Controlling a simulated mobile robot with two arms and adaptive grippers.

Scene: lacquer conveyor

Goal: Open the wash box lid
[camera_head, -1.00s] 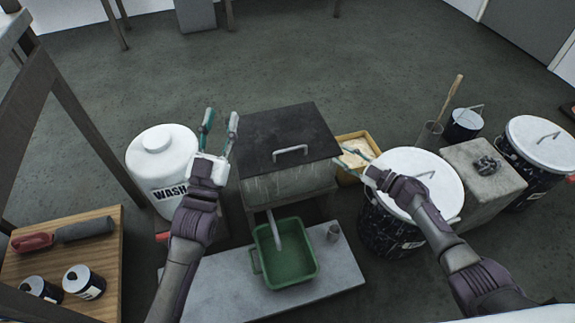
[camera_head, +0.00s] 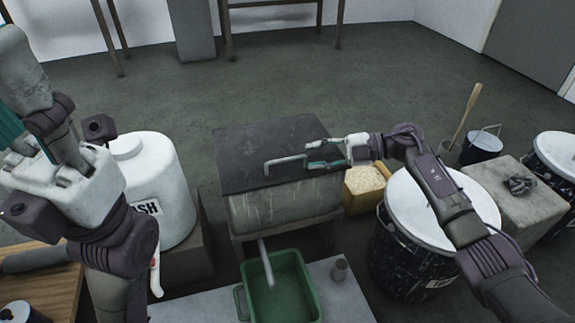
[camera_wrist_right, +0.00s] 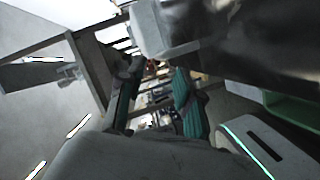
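The wash box (camera_head: 285,207) is a grey box on a stand, with its dark lid (camera_head: 245,145) lying shut on top. A light bar handle (camera_head: 284,162) sits near the lid's front edge. My right gripper (camera_head: 314,155) is at the handle's right end, its fingers apart and pointing left. Whether they touch the handle is unclear. The right wrist view shows the two green-padded fingers (camera_wrist_right: 157,110) spread, with nothing clearly between them. My left gripper (camera_head: 25,150) is raised close to the camera at the left, partly cut off, so its opening is unclear.
A green tub (camera_head: 283,290) stands below the box, under a spout. A white wash container (camera_head: 165,180) stands left of the box. The floor behind the box is clear.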

